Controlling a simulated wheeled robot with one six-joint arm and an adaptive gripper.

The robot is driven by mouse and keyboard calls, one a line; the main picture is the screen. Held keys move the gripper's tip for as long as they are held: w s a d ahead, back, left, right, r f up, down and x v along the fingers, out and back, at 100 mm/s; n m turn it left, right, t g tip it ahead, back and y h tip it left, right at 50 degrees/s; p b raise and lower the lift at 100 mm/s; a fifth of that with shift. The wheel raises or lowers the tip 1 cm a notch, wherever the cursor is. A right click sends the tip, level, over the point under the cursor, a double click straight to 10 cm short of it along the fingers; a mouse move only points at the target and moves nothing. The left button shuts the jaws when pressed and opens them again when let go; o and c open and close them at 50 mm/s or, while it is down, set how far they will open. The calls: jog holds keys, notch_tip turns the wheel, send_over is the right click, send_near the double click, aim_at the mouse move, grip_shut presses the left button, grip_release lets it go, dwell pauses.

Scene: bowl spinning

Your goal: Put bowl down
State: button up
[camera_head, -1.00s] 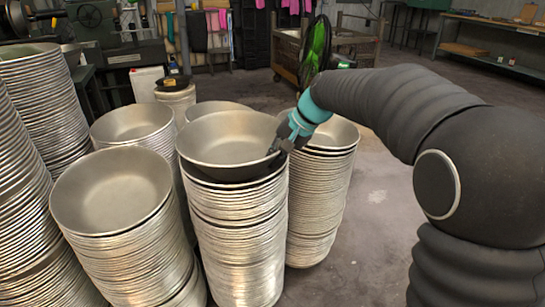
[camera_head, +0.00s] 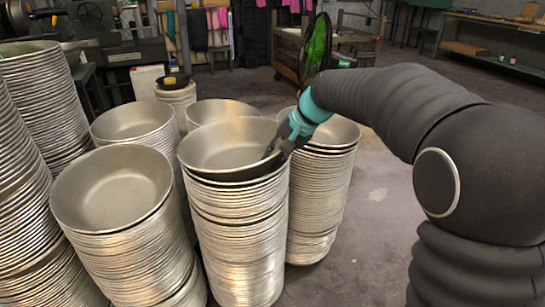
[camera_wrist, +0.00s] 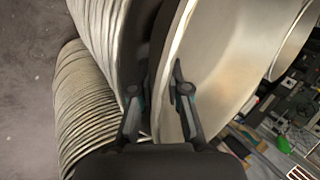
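The metal bowl (camera_head: 225,145) sits on top of the middle front stack (camera_head: 240,215), nearly level, with a dark gap under its rim at the right. It also shows in the wrist view (camera_wrist: 232,60), its rim running between the fingers. My gripper (camera_head: 275,152) is at the bowl's right rim. One finger is inside the bowl and the other is outside, partly hidden in the head view. In the wrist view, my gripper (camera_wrist: 158,95) has its fingers spread apart, with space between the outer finger and the rim.
More bowl stacks stand close by: front left (camera_head: 115,195), back left (camera_head: 135,122), right (camera_head: 325,190) and a tall one at far left (camera_head: 40,100). A green fan (camera_head: 317,45) and a cart stand behind. Concrete floor (camera_head: 375,200) is clear to the right.

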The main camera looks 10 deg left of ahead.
jog(key=p+v, duration=0.1)
jog(key=v, duration=1.1)
jog(key=shift+r, duration=0.4)
jog(key=shift+d, duration=0.1)
jog(key=s+d+f+t+h, duration=0.1)
jog(key=s+d+f, duration=0.3)
jog(key=s, duration=0.5)
jog(key=s+d+f+n+t+h, duration=0.1)
jog(key=s+d+f+t+h, duration=0.1)
jog(key=s+d, duration=0.7)
jog(key=s+d+f+t+h, duration=0.1)
jog(key=s+d+f+h, duration=0.2)
jog(key=s+d+f, duration=0.3)
jog(key=s, duration=0.3)
jog(key=shift+s+d+n+t+h, duration=0.2)
jog(key=shift+d+n+t+h, duration=0.1)
jog(key=shift+d+t, duration=0.1)
